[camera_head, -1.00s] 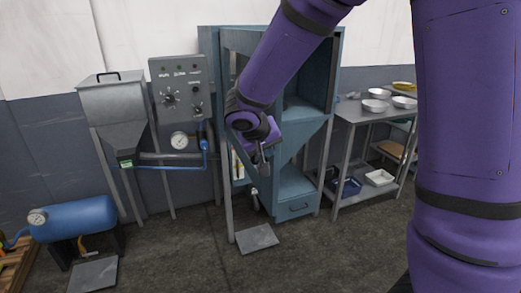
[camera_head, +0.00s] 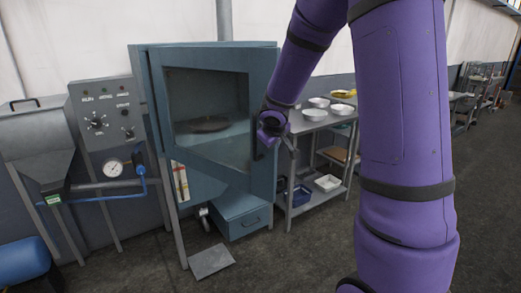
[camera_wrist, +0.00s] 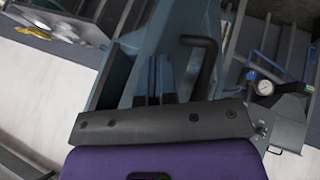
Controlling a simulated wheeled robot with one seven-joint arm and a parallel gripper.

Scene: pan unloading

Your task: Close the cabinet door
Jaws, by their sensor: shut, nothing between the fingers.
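The blue-green cabinet (camera_head: 139,90) stands in the middle of the head view. Its windowed door (camera_head: 210,62) is seen from the front, with its right side swung out somewhat; the exact gap is hidden. The black door handle (camera_head: 257,145) is on the door's right side, and it also shows in the wrist view (camera_wrist: 207,62). My gripper (camera_wrist: 154,78) is shut and empty. Its dark fingers are beside the handle, not around it, in front of the blue door. I cannot tell whether they touch it. In the head view my purple wrist is at the door's right edge.
A metal table (camera_head: 303,124) with several bowls stands right of the cabinet. A control panel (camera_head: 103,110) with a gauge (camera_head: 113,167) stands left. A grey floor plate (camera_head: 211,262) lies in front of the cabinet. The floor ahead is otherwise clear.

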